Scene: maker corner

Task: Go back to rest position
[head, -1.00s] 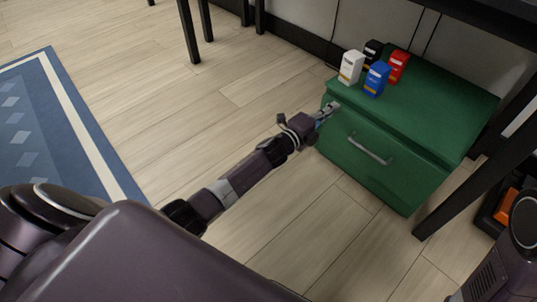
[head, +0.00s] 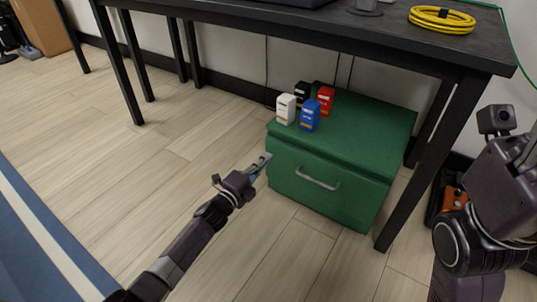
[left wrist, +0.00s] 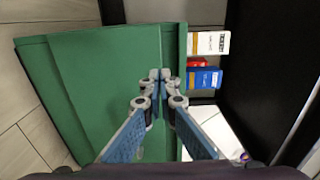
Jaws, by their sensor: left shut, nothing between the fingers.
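My left gripper (head: 265,161) is shut and empty. In the head view it is at the left front edge of the green drawer cabinet (head: 375,122); whether it touches cannot be told. In the left wrist view, its closed fingertips (left wrist: 161,75) appear in front of the green surface (left wrist: 95,80). My right arm is at the right edge of the head view; its gripper (head: 528,152) is partly cut off, and its fingers are unclear.
White (head: 286,109), blue (head: 310,115), red (head: 326,99) and black (head: 302,91) boxes stand on the cabinet. A black table (head: 400,38) overhangs it, carrying a coiled yellow cable (head: 442,20). A blue rug (head: 35,250) lies left. Open floor separates rug and cabinet.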

